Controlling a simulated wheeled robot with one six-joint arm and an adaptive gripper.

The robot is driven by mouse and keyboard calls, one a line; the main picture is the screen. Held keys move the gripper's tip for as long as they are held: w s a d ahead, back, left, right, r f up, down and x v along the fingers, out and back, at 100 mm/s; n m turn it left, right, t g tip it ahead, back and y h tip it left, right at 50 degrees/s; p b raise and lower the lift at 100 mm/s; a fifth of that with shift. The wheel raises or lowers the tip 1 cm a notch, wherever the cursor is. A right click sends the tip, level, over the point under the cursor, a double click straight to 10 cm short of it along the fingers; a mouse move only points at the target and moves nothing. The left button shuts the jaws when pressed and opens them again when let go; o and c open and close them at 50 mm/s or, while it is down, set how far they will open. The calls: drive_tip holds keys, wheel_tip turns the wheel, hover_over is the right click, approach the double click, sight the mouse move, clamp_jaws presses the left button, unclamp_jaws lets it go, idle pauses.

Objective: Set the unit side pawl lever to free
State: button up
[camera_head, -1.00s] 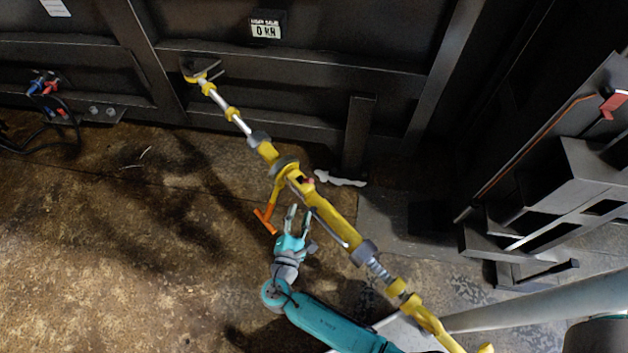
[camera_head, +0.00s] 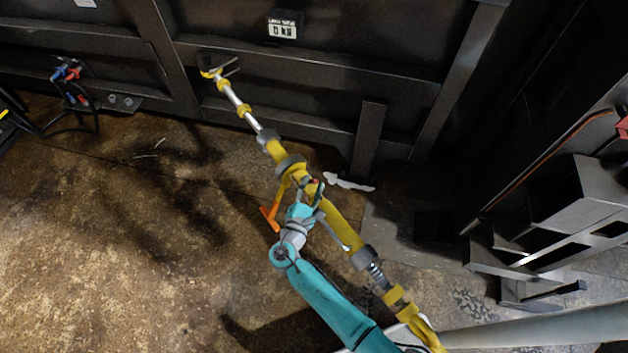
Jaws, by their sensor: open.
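A long yellow ratchet turnbuckle (camera_head: 340,228) runs diagonally from the dark wall down to the lower right. Its ratchet body (camera_head: 290,168) is near the middle, with an orange-ended handle (camera_head: 270,216) hanging to the left. A small red part (camera_head: 314,182) shows at the ratchet; I cannot tell whether it is the unit side pawl lever or how that lever is set. My gripper (camera_head: 308,192) is open and over the turnbuckle just below the ratchet body. Its fingers partly cover that spot, and I cannot tell whether they touch anything.
A small white display (camera_head: 283,30) is on the dark wall. Hoses with red and blue couplings (camera_head: 68,72) hang at the left. A white piece (camera_head: 348,183) lies beyond the turnbuckle. Dark metal steps (camera_head: 560,215) stand at the right. The brown floor at the left is mostly clear.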

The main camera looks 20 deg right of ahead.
drive_tip(key=shift+x, duration=1.05)
clamp_jaws()
drive_tip(key=shift+w+r, duration=0.1)
drive_tip(key=n+g, duration=0.1)
drive_tip(key=w+r+n+g+y, duration=0.1)
drive_tip(key=shift+w+a+n, duration=0.3)
drive_tip(key=shift+w+a+r+n+g+y, duration=0.1)
drive_tip(key=shift+w+n+g+y, duration=0.05)
drive_tip(key=shift+w+n+g, duration=0.35)
drive_tip(key=shift+w+a+r+n+g+y, duration=0.15)
drive_tip(key=shift+w+n+g, duration=0.25)
drive_tip(key=shift+n, duration=0.2)
drive_tip(key=shift+f, duration=0.15)
